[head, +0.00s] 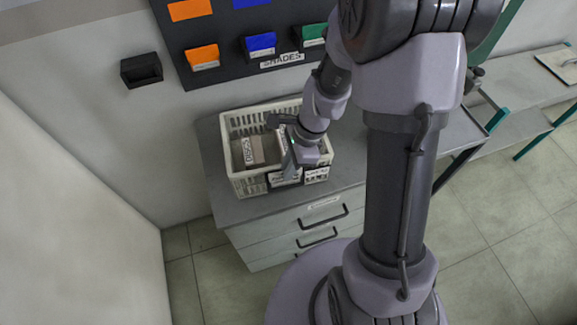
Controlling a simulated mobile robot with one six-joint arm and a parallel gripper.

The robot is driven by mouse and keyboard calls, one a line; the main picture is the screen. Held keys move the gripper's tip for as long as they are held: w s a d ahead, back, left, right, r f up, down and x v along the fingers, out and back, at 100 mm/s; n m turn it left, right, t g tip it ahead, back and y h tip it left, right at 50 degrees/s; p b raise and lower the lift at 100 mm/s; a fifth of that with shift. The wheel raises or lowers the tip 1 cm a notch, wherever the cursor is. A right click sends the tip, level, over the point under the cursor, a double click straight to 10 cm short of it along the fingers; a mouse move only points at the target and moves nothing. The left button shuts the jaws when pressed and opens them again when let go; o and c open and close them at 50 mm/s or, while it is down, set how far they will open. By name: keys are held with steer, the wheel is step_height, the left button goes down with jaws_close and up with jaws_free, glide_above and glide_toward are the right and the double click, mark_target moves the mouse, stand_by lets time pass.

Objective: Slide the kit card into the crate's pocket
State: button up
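The white slatted crate (235,126) stands on the grey top of a drawer cabinet. My gripper (288,166) points down at the crate's front wall, right of its middle. A small white labelled piece (284,179) shows right below the gripper at the front wall; I cannot tell whether it is the kit card or a label, nor whether the gripper holds it. A dark holder with a white label (316,174) is on the front wall to its right; it may be the pocket. My wrist hides part of the crate's right inside, and the finger gap is too small to read.
A box labelled DISCS (256,151) sits inside the crate. The cabinet (325,213) has several drawers with dark handles. A dark board with coloured bins labelled SHADES (282,61) and a black wall box (141,70) are behind. Free counter (350,165) lies right of the crate.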

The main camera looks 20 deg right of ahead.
steer(key=shift+o, duration=1.1)
steer(key=p+v, duration=0.4)
steer(key=v, duration=1.3)
steer(key=s+a+f+n+t+b, duration=0.2)
steer(key=s+a+f+n+b, duration=0.2)
steer(key=b, duration=0.7)
steer(key=s+a+f+n+t+h+b, duration=0.1)
steer(key=s+a+f+n+t+b, duration=0.2)
steer(key=s+a+f+n+b, duration=0.2)
steer(key=s+f+n+b, duration=0.1)
steer(key=s+n+b, duration=0.2)
steer(key=n+b, duration=0.2)
steer(key=shift+s+n+t+b, duration=0.25)
steer(key=shift+n+t+b, duration=0.05)
steer(key=shift+b, duration=0.05)
steer(key=shift+d, duration=0.1)
